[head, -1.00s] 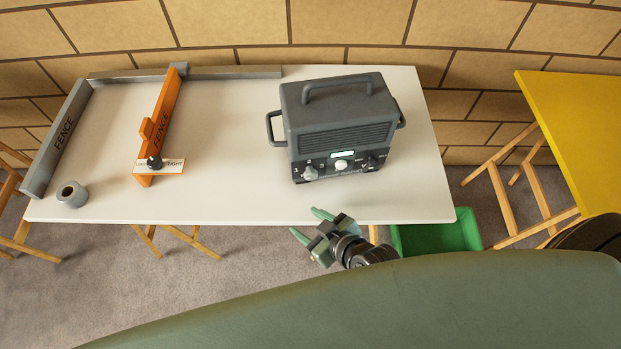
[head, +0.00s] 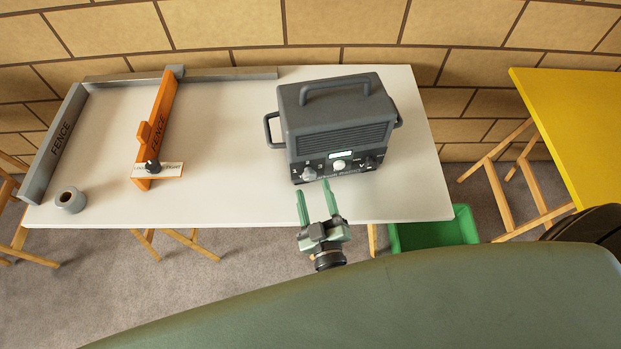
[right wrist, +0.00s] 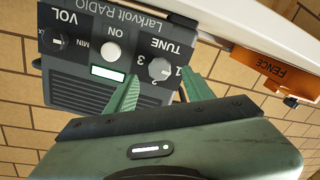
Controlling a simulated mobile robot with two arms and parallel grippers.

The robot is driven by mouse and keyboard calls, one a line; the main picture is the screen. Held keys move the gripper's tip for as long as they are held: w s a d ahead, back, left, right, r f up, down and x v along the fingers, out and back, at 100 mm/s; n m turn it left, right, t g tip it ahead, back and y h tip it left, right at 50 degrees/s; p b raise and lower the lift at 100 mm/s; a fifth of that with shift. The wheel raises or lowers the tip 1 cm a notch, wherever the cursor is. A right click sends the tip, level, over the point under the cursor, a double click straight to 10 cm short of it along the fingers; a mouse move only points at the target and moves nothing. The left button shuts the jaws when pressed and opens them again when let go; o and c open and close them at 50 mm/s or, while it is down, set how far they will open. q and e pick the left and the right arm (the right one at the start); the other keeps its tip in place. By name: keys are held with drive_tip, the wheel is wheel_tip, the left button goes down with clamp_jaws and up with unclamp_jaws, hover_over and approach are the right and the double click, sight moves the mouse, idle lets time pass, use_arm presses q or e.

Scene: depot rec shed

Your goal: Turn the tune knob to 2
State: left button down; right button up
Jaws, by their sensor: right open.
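The grey radio (head: 338,125) stands on the white table, its control panel facing me. Its pale grey tune knob (head: 309,174) is at the left end of the panel in the head view. In the upside-down right wrist view the tune knob (right wrist: 160,68) shows between my fingers, with 1 and 3 printed on either side. I cannot read which number it points to. My right gripper (head: 316,190) is open and empty, its green fingers pointing at the panel just in front of the knob, apparently not touching it. My left gripper is not in view.
A white button (head: 340,165) and the dark volume knob (head: 371,162) sit right of the tune knob. An orange fence (head: 156,130), grey fences and a grey roll (head: 70,199) occupy the table's left. A green bin (head: 435,232) is below; a yellow table (head: 580,120) stands right.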

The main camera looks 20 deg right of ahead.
sight(310, 178)
drive_tip(key=shift+w+d, duration=0.2)
drive_tip(key=shift+w, duration=1.75)
clamp_jaws()
